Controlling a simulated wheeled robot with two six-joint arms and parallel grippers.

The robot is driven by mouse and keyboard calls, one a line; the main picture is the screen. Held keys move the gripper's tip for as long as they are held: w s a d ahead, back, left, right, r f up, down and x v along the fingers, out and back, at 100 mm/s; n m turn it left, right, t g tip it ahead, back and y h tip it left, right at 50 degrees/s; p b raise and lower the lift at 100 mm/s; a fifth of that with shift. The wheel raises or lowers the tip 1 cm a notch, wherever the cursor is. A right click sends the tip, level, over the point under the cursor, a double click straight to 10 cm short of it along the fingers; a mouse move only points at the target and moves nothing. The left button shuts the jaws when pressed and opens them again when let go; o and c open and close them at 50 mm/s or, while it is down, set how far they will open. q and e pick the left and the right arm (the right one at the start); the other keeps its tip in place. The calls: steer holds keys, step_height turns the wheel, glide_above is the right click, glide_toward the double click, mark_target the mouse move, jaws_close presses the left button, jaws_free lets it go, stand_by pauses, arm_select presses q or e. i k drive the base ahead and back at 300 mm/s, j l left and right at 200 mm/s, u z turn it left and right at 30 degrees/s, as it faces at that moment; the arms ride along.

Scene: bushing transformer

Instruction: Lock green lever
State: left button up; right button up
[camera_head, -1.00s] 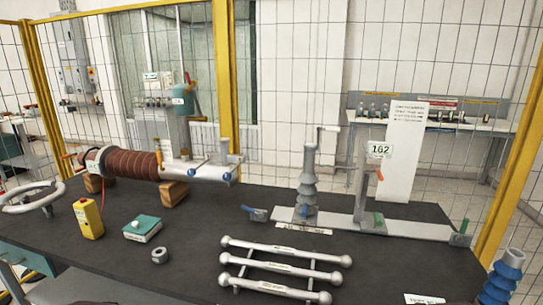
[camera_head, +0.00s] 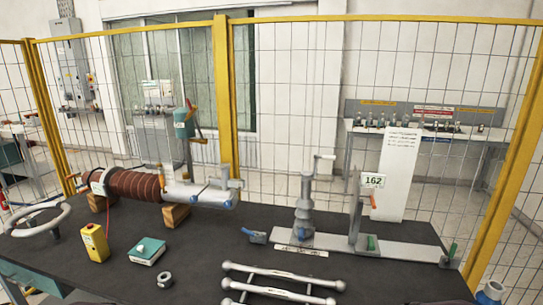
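Two green levers show on the long grey base plate (camera_head: 405,252) on the right part of the black table. One green lever (camera_head: 371,242) stands at the foot of the upright post marked 162. The other green lever (camera_head: 452,251) stands tilted at the plate's right end. I cannot tell whether either is locked. A grey ribbed bushing (camera_head: 303,215) stands upright on the plate's left part, with a blue part at its foot. Neither of my grippers is in view.
A blue-handled clamp (camera_head: 254,235) lies left of the plate. A rack of silver bars (camera_head: 280,274) lies at the table's front. A brown ribbed bushing (camera_head: 135,185), yellow box (camera_head: 95,243), teal box (camera_head: 147,251) and nut (camera_head: 165,279) are left. Yellow-framed mesh fence (camera_head: 228,90) stands behind.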

mark_target(448, 262)
steer(key=z, duration=1.5)
steer(key=i+l+z, duration=0.7)
steer(key=i+z, duration=0.15)
steer(key=i, duration=0.05)
